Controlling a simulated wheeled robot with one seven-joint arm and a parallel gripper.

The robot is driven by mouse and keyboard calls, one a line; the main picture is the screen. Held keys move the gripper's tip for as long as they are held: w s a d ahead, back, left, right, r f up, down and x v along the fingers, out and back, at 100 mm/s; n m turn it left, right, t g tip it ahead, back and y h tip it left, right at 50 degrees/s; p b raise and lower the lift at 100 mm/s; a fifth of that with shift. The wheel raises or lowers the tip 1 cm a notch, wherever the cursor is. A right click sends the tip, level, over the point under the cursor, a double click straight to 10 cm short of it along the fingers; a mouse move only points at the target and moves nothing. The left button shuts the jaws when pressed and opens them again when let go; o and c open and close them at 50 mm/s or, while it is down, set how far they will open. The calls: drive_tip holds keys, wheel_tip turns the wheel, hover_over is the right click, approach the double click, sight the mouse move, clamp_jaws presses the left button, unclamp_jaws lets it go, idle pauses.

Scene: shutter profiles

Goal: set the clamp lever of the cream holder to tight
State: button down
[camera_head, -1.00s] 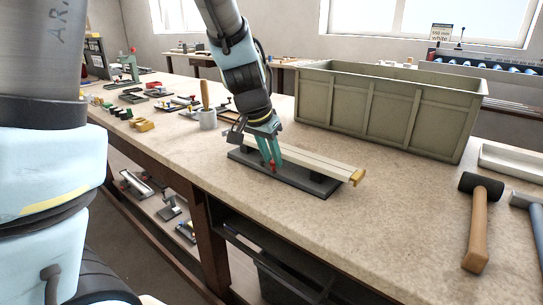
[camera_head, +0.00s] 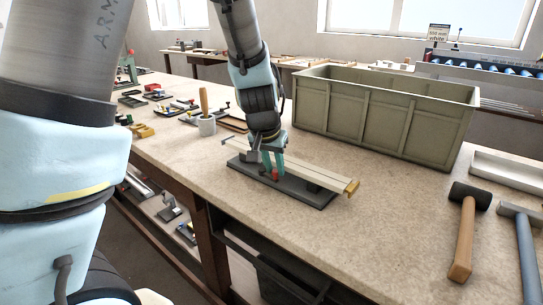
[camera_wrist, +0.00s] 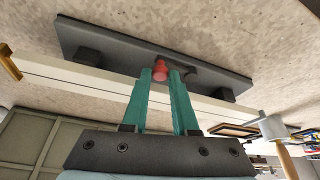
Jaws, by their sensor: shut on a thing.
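The holder has a long dark base plate (camera_head: 300,190) on the bench. A cream bar (camera_head: 318,177) with a yellow-brown end cap (camera_head: 352,188) lies along it. The red lever tip (camera_head: 275,175) is at the front side of the bar, near the middle of the plate. My gripper (camera_head: 271,170) reaches down over the bar with its teal fingers at the red tip. In the wrist view my gripper (camera_wrist: 161,73) has one finger on each side of the red tip (camera_wrist: 160,69), shut on it. Most of the lever's arm is hidden by the fingers.
A large olive-grey crate (camera_head: 385,118) stands behind the holder. A mallet (camera_head: 467,225) and a hammer (camera_head: 527,250) lie to the right. The bench in front of the holder is clear.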

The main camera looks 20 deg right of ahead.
drive_tip(key=shift+d, duration=0.1)
idle(0.3)
drive_tip(key=c, duration=0.7)
unclamp_jaws()
drive_tip(key=shift+r, duration=0.1)
drive_tip(key=p+v, duration=0.2)
drive_tip(key=v, duration=0.8)
drive_tip(key=shift+r+p, duration=0.3)
drive_tip(key=shift+p, duration=0.05)
drive_tip(key=shift+s, duration=0.1)
